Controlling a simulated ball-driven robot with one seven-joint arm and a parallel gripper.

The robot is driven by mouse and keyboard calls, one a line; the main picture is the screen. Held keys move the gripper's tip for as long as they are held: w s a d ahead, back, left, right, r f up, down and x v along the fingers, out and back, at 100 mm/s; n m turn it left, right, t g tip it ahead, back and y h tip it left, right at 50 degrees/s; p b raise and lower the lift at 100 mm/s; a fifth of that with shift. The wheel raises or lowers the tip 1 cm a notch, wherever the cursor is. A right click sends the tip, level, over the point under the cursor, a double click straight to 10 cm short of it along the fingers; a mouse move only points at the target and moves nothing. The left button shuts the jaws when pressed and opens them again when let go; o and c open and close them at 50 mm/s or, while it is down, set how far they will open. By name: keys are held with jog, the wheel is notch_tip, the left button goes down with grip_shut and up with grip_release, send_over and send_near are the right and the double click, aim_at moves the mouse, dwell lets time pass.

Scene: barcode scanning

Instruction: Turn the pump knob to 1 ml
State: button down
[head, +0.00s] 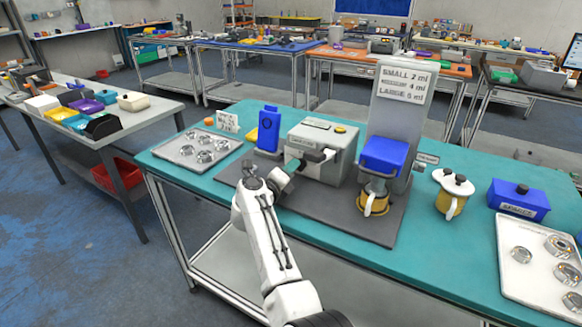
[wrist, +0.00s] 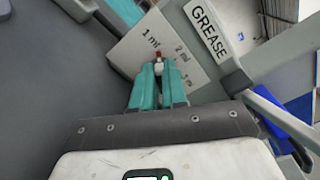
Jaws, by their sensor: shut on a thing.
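The grey pump box (head: 320,150) stands on the dark mat, with a GREASE label that shows in the wrist view (wrist: 206,27). Its white dial plate (wrist: 128,57) carries the marks 1 ml, 2 ml and a third that is hard to read. My gripper (wrist: 159,84) has its teal fingers shut on the small knob (wrist: 158,67) in front of this plate. The knob's red tip points up in the wrist view, just below the 1 ml mark. In the head view my gripper (head: 281,180) is at the pump's left front, its fingers not clear.
A blue-topped machine (head: 385,155) with a yellow cup stands right of the pump, before a sign (head: 403,82) listing ml amounts. A blue bottle-like part (head: 268,128) stands to the left. Trays of metal parts lie at the left (head: 181,139) and right (head: 512,280).

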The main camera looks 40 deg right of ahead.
jog(key=shift+w+a, duration=0.1)
jog(key=c, duration=1.2)
grip_release()
jog(key=shift+o, duration=0.2)
jog(key=v, duration=1)
jog(key=shift+a, duration=0.35)
